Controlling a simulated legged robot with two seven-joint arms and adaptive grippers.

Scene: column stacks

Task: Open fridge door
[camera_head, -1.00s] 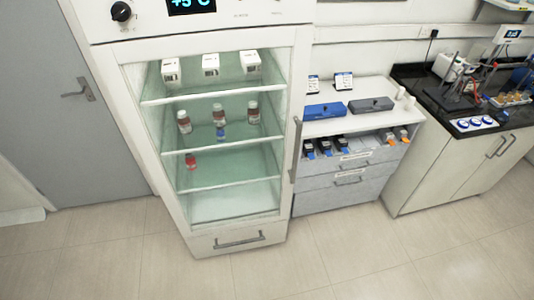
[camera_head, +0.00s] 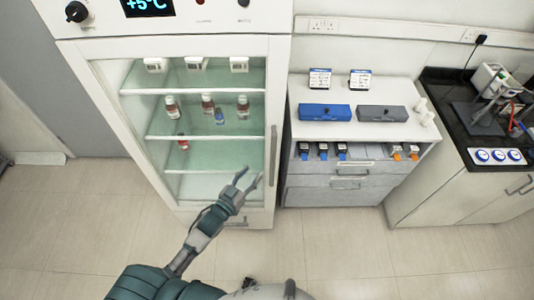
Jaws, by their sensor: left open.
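The white fridge (camera_head: 76,52) stands in front of me with its glass door (camera_head: 190,157) shut. Boxes and bottles show through the glass on its shelves. The long vertical grey door handle (camera_head: 273,156) is on the right edge of the door. My left gripper (camera_head: 246,178) is open and empty, with its fingers pointing up and right. In the picture it lies over the lower right of the door, just left of the handle's lower end. I cannot tell whether it touches the door. My right gripper is not in view.
A white and grey drawer cabinet (camera_head: 310,195) stands right of the fridge, with a blue box (camera_head: 325,112) and a grey box (camera_head: 382,113) on top. A black-topped bench (camera_head: 465,135) is at the far right. The tiled floor (camera_head: 370,255) in front is clear.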

